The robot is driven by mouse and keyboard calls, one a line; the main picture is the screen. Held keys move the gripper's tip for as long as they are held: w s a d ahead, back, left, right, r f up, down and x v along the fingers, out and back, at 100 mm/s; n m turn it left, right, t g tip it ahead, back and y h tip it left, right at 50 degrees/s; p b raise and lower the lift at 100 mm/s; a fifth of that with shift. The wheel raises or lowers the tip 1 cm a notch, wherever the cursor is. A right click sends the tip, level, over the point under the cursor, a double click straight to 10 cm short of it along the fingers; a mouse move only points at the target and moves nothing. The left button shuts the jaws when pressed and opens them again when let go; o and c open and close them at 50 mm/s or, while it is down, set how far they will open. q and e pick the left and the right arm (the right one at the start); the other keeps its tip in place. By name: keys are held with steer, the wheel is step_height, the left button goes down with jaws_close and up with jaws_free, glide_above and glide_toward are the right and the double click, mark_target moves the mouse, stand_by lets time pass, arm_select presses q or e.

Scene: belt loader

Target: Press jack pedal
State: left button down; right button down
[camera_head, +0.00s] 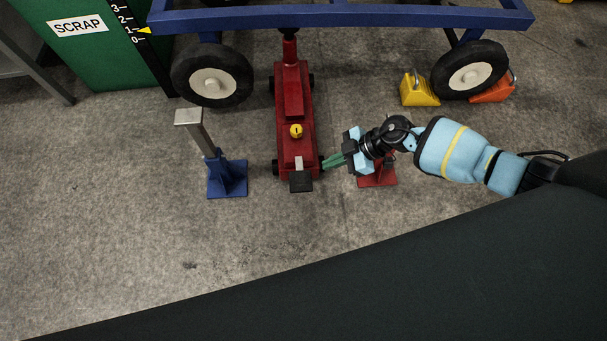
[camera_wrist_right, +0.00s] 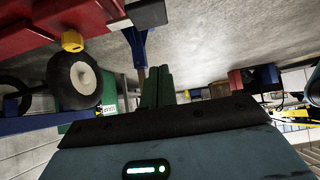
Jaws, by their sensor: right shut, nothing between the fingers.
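The red jack (camera_head: 293,95) stands on the concrete floor, its front end toward me and its far end under the blue frame. Its pedal, a black pad (camera_head: 300,181), sticks out at the near end. A yellow knob (camera_head: 296,131) is on its top. My right gripper (camera_head: 328,162) is shut and empty, its green fingertips close to the right side of the jack's near end, just above right of the pedal. I cannot tell whether they touch. The wrist view shows the closed fingers (camera_wrist_right: 158,86) and part of the red jack (camera_wrist_right: 40,28). My left gripper is out of view.
A blue stand (camera_head: 227,178) is left of the jack. A red stand (camera_head: 377,178) is partly hidden under my right gripper. The blue frame (camera_head: 340,17) has black wheels. Yellow (camera_head: 419,91) and orange (camera_head: 492,92) chocks sit by the right wheel. A green scrap bin (camera_head: 110,62) is at upper left.

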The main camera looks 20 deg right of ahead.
mark_target(298, 181)
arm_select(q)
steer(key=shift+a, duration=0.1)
arm_select(e)
steer(key=shift+w+d+r+h, duration=0.1)
steer(key=shift+w+d+h, duration=0.2)
steer(key=shift+w+d, duration=0.3)
